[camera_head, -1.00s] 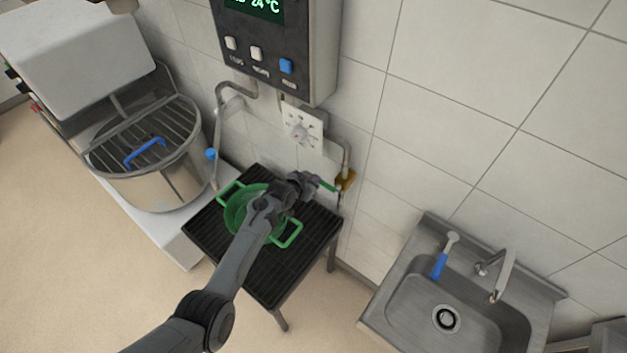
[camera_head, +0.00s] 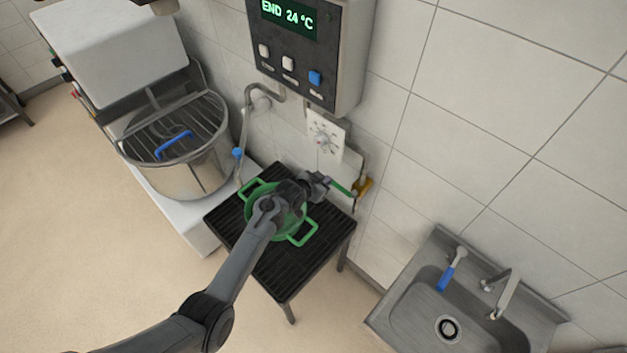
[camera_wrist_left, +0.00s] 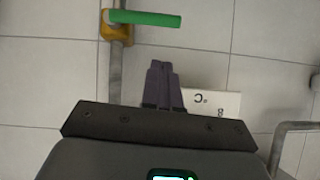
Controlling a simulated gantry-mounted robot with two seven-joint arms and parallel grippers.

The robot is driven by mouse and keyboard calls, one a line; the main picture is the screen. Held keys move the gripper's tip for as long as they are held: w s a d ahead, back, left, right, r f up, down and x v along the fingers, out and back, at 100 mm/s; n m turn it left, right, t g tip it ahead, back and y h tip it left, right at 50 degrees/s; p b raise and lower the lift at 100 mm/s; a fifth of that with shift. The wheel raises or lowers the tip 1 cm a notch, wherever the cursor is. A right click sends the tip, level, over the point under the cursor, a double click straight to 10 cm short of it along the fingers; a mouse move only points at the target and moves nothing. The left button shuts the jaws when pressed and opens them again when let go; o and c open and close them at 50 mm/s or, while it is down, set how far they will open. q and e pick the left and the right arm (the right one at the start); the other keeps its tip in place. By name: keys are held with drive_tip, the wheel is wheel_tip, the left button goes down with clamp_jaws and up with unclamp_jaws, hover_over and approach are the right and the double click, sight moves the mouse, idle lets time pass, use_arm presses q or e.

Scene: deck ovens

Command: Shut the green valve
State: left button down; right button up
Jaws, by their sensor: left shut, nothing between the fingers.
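The green valve has a green lever handle (camera_head: 341,187) on a yellow brass body (camera_head: 363,187), fitted to a grey pipe on the tiled wall. In the left wrist view the green handle (camera_wrist_left: 150,19) runs sideways across the upright pipe, away from the yellow body (camera_wrist_left: 116,29). My left gripper (camera_head: 324,183) is over the black stand, close to the handle's free end. In the left wrist view its fingers (camera_wrist_left: 161,66) are shut and empty, below the handle in the picture with a gap between. My right gripper is out of view.
A green pot (camera_head: 302,234) stands on the black slatted stand (camera_head: 288,275) under my left arm. A control box (camera_head: 310,50) hangs above a white dial plate (camera_head: 325,134).

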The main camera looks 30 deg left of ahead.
use_arm(q)
drive_tip(key=v, duration=0.6)
drive_tip(key=shift+s+a+r+p, duration=0.15)
drive_tip(key=shift+s+a+p, duration=0.05)
drive_tip(key=shift+a+p, duration=0.1)
drive_tip(key=shift+d, duration=0.1)
drive_tip(key=s+f+g, duration=0.2)
drive_tip(key=s+f, duration=1)
drive_tip(key=s, duration=0.2)
drive_tip(key=s+d+r+g+y, duration=0.1)
drive_tip(key=s+d+r+g, duration=0.1)
drive_tip(key=s, duration=1.2)
drive_tip(key=s+r+n+g+y, duration=0.2)
drive_tip(key=s+r+g, duration=0.1)
drive_tip(key=s+r, duration=0.8)
wheel_tip(320, 180, up, 18)
drive_tip(key=w+p, duration=0.1)
drive_tip(key=p, duration=1.5)
drive_tip(key=shift+w+d, duration=0.25)
drive_tip(key=shift+w, duration=0.05)
